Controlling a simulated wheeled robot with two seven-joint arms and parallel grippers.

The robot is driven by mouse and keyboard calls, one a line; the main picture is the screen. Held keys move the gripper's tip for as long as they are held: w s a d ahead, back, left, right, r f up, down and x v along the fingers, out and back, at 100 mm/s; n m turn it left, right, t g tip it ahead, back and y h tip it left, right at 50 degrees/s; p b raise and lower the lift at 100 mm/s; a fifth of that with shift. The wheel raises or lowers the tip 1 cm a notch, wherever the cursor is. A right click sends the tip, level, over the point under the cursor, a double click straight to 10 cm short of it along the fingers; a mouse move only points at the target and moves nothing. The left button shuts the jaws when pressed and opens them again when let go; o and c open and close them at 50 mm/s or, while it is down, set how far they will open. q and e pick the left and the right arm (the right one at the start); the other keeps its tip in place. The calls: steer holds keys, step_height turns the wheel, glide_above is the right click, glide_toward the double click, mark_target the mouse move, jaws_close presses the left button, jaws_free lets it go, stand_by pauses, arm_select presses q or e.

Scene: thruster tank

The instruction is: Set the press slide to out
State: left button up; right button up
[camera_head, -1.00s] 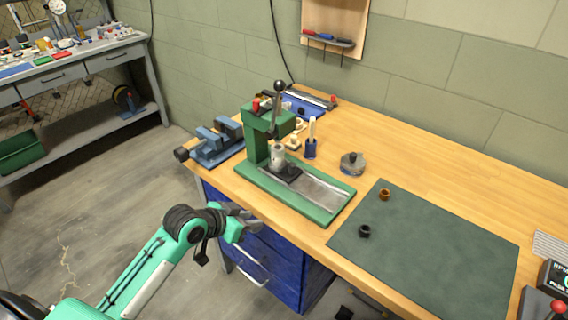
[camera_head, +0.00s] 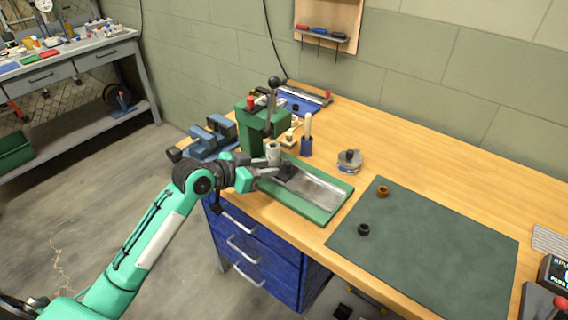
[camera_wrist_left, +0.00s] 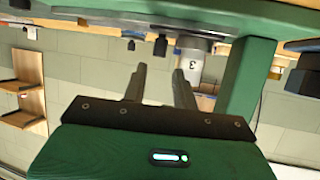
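The green press (camera_head: 262,128) stands on the wooden bench with its lever up. Its base carries a grey metal slide track (camera_head: 320,188). The dark slide block (camera_head: 287,172) sits at the track's left part, near the press column, with a light grey cylinder (camera_head: 273,152) by it. My left gripper (camera_head: 272,173) is at the left edge of the press base, beside the slide block; contact cannot be told. In the left wrist view its two fingers (camera_wrist_left: 158,85) are apart with nothing between them, and the grey cylinder marked 3 (camera_wrist_left: 192,62) is just beyond. My right gripper is out of view.
A blue vise (camera_head: 208,140) stands left of the press. A green mat (camera_head: 430,245) with two small rings lies to the right. Blue drawers (camera_head: 260,255) are below the bench.

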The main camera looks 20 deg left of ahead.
mark_target(284, 174)
arm_select(q)
steer(key=x, duration=0.7)
steer(key=shift+f, duration=0.1)
jaws_close()
